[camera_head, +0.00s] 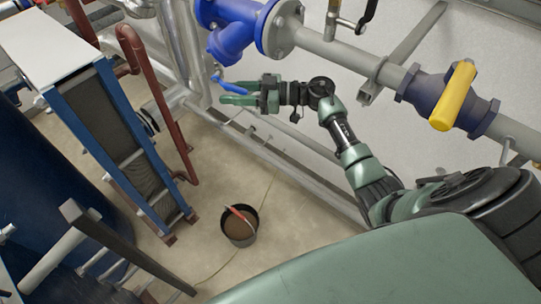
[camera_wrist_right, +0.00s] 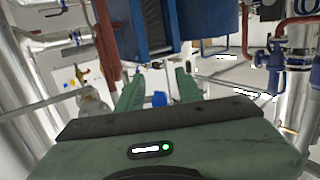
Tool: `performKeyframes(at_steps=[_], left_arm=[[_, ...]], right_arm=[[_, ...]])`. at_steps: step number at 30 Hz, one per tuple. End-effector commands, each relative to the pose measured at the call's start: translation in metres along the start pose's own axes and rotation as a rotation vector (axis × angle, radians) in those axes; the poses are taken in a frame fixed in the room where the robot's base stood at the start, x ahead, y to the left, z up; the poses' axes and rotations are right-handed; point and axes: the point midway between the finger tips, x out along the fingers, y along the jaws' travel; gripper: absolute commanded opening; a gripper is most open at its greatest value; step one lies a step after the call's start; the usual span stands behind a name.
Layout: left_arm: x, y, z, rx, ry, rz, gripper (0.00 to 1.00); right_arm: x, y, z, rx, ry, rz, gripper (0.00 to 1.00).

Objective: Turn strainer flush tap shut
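The blue Y-shaped strainer (camera_head: 232,28) sits in the grey pipe at the top of the head view, its branch pointing down-left. Below the branch is a small blue tap handle (camera_head: 217,78), partly hidden by my right gripper. My right gripper (camera_head: 238,93) reaches in from the right, its green fingers apart and pointing left at the handle. In the right wrist view a blue piece (camera_wrist_right: 159,99), apparently the tap handle, shows between the open fingers (camera_wrist_right: 158,88); I cannot tell whether they touch it. My left gripper is not in view.
A plate exchanger (camera_head: 115,130) with a blue frame stands at the left, beside red-brown pipes (camera_head: 170,125). A black bucket (camera_head: 238,226) with brown contents stands on the floor. A yellow-handled valve (camera_head: 453,97) is on the pipe at right. The floor around the bucket is mostly clear.

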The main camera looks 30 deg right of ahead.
Motion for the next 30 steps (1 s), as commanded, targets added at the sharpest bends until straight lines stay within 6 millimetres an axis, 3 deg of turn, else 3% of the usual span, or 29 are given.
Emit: performKeyframes(at_steps=[1,5,17,30], left_arm=[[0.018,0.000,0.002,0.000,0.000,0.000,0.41],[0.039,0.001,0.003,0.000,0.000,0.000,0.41],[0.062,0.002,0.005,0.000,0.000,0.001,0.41],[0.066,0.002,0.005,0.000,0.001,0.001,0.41]], right_arm=[[0.002,0.000,0.009,-0.001,0.022,0.001,0.36],[0.003,0.000,0.011,-0.001,0.069,0.002,0.36],[-0.078,0.000,0.014,-0.002,0.062,0.003,0.36],[-0.066,0.020,0.095,0.055,0.186,0.219,0.36]])
